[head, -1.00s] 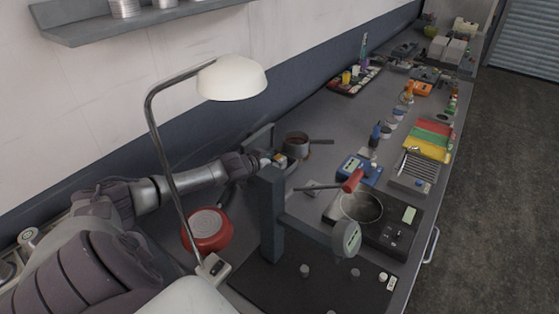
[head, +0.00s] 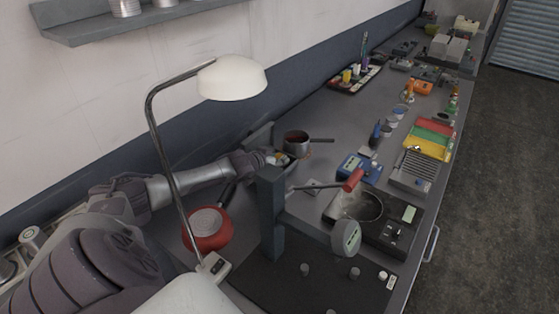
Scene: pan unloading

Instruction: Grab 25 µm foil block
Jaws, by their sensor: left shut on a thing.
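My left gripper (head: 284,159) is beside the small grey pot, behind the upright grey post of the stand. It is shut on a small block (head: 279,155) with a pale yellow-orange patch. The fingers hide most of the block, and it is too small for any marking to be read, so I cannot tell its thickness label. My right gripper is not in view.
The grey pot (head: 296,143) stands just beyond the gripper. The grey post (head: 271,215) with a round gauge rises in front. A white lamp (head: 232,78) overhangs my arm. A red pan (head: 208,229) lies nearer. A hot plate (head: 391,225) is to the right.

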